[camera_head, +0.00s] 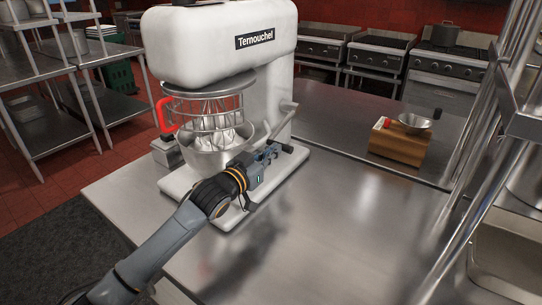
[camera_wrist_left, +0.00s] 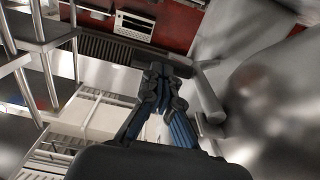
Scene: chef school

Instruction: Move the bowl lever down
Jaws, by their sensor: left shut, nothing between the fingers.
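The white stand mixer (camera_head: 215,45) stands on the steel counter, with its metal bowl (camera_head: 190,158) under the wire guard. A grey lever (camera_head: 284,112) juts up at the right side of the mixer's column. My left gripper (camera_head: 275,150) is shut and empty, below this lever and to the right of the bowl. It covers part of the mixer's lower side. In the left wrist view the closed fingers (camera_wrist_left: 157,75) point away from me. A grey rod (camera_wrist_left: 207,97), probably the lever, is just right of them; I cannot tell if they touch. My right gripper is out of view.
A red handle (camera_head: 163,115) is on the guard's left side. A wooden block with a small metal bowl (camera_head: 414,123) stands at the back right. Metal rack posts (camera_head: 480,205) line the right edge. The counter (camera_head: 330,215) right of the mixer is clear.

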